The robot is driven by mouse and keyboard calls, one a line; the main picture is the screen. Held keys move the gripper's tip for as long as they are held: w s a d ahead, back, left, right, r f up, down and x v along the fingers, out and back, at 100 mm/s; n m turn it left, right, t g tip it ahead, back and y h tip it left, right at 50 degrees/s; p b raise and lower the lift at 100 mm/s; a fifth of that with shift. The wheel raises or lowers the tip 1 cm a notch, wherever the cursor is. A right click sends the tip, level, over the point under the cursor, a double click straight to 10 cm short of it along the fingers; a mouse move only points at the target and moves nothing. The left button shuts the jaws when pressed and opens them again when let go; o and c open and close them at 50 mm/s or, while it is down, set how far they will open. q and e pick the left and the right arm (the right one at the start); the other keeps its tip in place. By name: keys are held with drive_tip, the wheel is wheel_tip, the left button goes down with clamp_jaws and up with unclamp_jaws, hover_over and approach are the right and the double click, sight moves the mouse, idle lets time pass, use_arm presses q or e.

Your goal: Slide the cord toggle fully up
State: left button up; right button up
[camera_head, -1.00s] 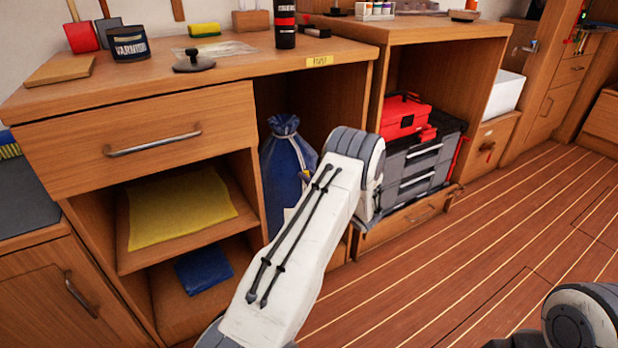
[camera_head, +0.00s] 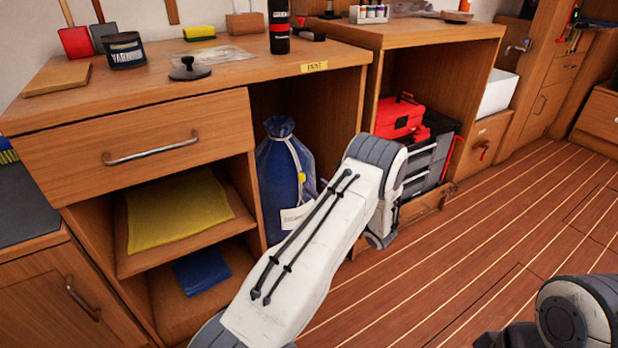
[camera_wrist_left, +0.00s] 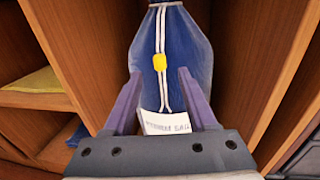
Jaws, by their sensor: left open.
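A blue drawstring bag (camera_head: 277,185) stands in the open middle bay of the wooden cabinet, its neck gathered at the top. A yellow cord toggle (camera_wrist_left: 160,62) sits on a pair of white cords down the bag's front, with cord showing above and below it. The toggle also shows small in the head view (camera_head: 301,177). A white printed label (camera_wrist_left: 165,122) hangs below it. My left gripper (camera_wrist_left: 159,73) is open in front of the bag, fingers on either side of the cords. Contact cannot be told. In the head view my left arm hides the gripper.
The bay's wooden side walls (camera_wrist_left: 252,60) flank the bag. Shelves at left hold a yellow cloth (camera_head: 175,208) and a blue folded item (camera_head: 201,270). A red toolbox (camera_head: 398,117) on grey cases stands in the right bay. The floor (camera_head: 480,250) at right is clear.

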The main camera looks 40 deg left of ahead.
use_arm(q)
drive_tip(key=v, duration=0.3)
drive_tip(key=shift+s+d+p, duration=0.1)
drive_tip(key=shift+d+p, duration=0.3)
drive_tip(key=s+d+r+n+g+h+p, duration=0.1)
drive_tip(key=s+d+r+n+g+h, duration=0.35)
drive_tip(key=s+d+r, duration=0.4)
drive_tip(key=s+d+r+n+h+p, duration=0.1)
drive_tip(key=s+d+r+n+h, duration=0.15)
drive_tip(key=s+d+h, duration=0.45)
drive_tip(key=s+d+r+n+h, duration=0.2)
drive_tip(key=s+d+n+h, duration=0.1)
drive_tip(key=s+d, duration=0.65)
drive_tip(key=s+d+r+n+h+p, duration=0.1)
drive_tip(key=s+d+r+n+h, duration=0.2)
drive_tip(key=s+d, duration=0.55)
wheel_tip(320, 180, up, 37)
drive_tip(key=h+p, duration=0.1)
drive_tip(key=p, duration=3.6)
drive_tip(key=shift+s+a+p, duration=0.25)
drive_tip(key=shift+a+p, duration=0.15)
